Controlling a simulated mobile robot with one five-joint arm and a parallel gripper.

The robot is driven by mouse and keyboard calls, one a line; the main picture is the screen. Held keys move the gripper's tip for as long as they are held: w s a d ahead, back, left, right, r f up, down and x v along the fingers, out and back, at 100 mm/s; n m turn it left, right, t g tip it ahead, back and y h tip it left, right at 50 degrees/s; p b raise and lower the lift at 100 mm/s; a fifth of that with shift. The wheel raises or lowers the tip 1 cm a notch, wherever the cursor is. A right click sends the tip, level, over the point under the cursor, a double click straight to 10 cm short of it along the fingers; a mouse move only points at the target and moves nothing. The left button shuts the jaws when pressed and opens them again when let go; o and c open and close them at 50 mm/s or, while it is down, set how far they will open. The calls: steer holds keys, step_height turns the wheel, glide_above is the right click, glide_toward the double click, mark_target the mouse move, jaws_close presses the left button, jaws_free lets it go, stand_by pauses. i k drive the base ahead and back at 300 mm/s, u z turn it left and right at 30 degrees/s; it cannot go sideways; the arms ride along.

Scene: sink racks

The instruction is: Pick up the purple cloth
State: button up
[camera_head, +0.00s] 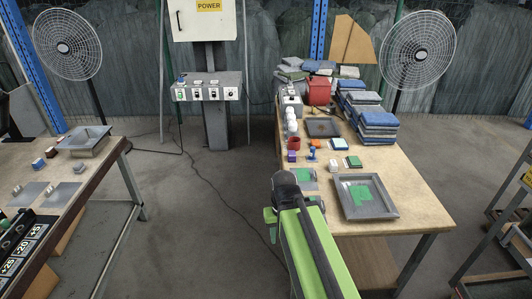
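A small purple item (292,156) sits near the left edge of the right-hand table (415,205). It looks like a little block or folded piece, and I cannot tell that it is cloth. No other clearly purple thing shows. My green and black arm reaches in from the bottom, and its dark end with my gripper (284,178) is at the table's left edge, nearer to me than the purple item and apart from it in the picture. The fingers cannot be made out, so I cannot tell whether they are open.
Around the purple item are a dark red cup (294,142), a blue piece (312,153) and a green-topped block (353,162). A grey tray (391,210) lies at right front. Folded cloth stacks (378,122) stand at the back. Clear floor separates the left table (98,165).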

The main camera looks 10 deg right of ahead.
mark_target(291, 155)
steer(key=u, duration=0.75)
steer(key=i, duration=1.05)
steer(key=u, duration=0.6)
steer(key=i, duration=1.15)
steer(key=z, duration=0.8)
steer(key=i, duration=1.1)
steer(key=z, duration=0.85)
